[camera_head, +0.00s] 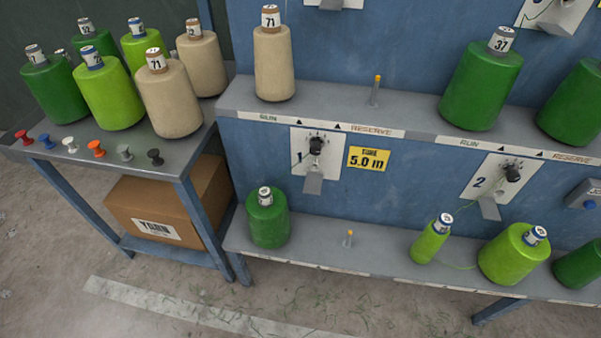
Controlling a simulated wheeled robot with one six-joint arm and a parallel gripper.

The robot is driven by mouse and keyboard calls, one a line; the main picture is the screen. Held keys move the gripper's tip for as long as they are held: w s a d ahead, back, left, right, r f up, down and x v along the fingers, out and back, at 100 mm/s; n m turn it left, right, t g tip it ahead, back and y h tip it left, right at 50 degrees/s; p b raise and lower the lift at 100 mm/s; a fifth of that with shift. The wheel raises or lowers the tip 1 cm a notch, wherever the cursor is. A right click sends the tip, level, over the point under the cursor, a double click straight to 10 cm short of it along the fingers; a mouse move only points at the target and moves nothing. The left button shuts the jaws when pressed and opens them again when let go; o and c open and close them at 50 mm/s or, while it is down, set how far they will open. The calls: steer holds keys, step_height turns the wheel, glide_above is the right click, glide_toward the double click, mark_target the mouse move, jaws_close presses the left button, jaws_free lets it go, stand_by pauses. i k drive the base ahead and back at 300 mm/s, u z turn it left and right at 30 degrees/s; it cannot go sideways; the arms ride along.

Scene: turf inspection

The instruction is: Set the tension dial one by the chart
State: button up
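Tension dial one (316,146) is a black knob on a white plate marked "1" on the blue panel. Small scale marks surround the knob, but its setting is too small to read. A grey bracket (313,183) sticks out below it. A similar black dial (512,173) sits on the plate marked "2" further right. I see no tension chart in this view. My gripper is not in view.
The upper shelf (408,115) holds a beige cone (273,60) marked 71, an empty peg (375,92) and green cones. A side table (150,152) carries several cones and coloured pins.

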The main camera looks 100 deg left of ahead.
mark_target(316, 148)
steer(key=u, duration=0.8)
steer(key=i, duration=0.25)
steer(key=u, duration=2.7)
